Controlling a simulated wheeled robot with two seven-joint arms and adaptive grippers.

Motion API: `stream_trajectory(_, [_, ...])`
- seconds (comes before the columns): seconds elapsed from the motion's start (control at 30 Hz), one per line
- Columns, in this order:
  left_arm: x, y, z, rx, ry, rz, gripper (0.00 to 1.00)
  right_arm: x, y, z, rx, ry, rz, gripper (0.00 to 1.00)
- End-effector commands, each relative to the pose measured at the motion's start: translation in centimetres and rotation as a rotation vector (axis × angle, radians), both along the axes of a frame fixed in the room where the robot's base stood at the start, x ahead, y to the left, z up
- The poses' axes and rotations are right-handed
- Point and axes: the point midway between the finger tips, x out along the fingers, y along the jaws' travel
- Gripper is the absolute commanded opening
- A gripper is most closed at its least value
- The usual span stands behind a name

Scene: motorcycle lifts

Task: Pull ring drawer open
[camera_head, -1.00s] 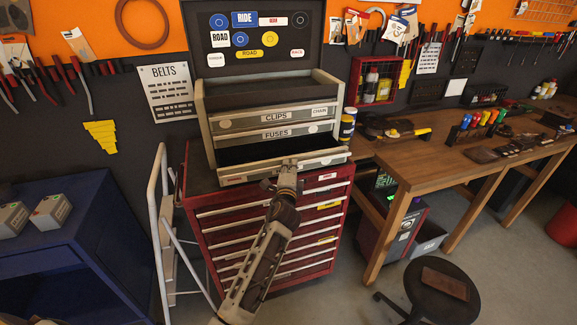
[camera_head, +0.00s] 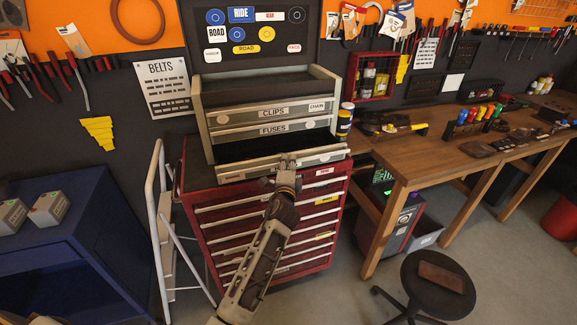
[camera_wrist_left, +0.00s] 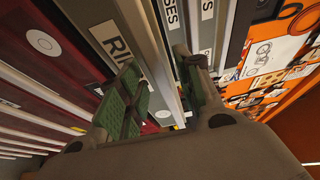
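The ring drawer (camera_head: 230,172) is the lowest drawer of the grey top chest (camera_head: 200,125) and stands pulled out, its dark inside showing below the FUSES drawer. In the left wrist view its front (camera_wrist_left: 118,22) carries a label of which only "RI" shows. My left gripper (camera_head: 287,160) is at the middle of the drawer's front edge. The contact itself is partly hidden. My right gripper is in neither view.
The red cabinet (camera_head: 210,240) under the chest has several shut drawers. A white folding ladder frame (camera_head: 163,225) and a blue cabinet (camera_head: 100,225) stand left. A wooden workbench (camera_head: 420,165) and a black stool (camera_head: 425,280) stand right.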

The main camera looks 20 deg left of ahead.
Motion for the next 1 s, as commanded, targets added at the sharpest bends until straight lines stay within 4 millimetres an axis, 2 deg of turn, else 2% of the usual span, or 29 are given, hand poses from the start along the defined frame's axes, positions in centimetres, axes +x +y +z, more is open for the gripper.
stream_trajectory(0.37, [-1.2,-0.2,-0.1,0.001,0.0,0.0,0.35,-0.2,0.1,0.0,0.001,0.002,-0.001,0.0])
stream_trajectory(1.0, [-6.8,-1.4,-0.1,-0.001,0.001,-0.001,0.35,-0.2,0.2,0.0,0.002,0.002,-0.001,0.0])
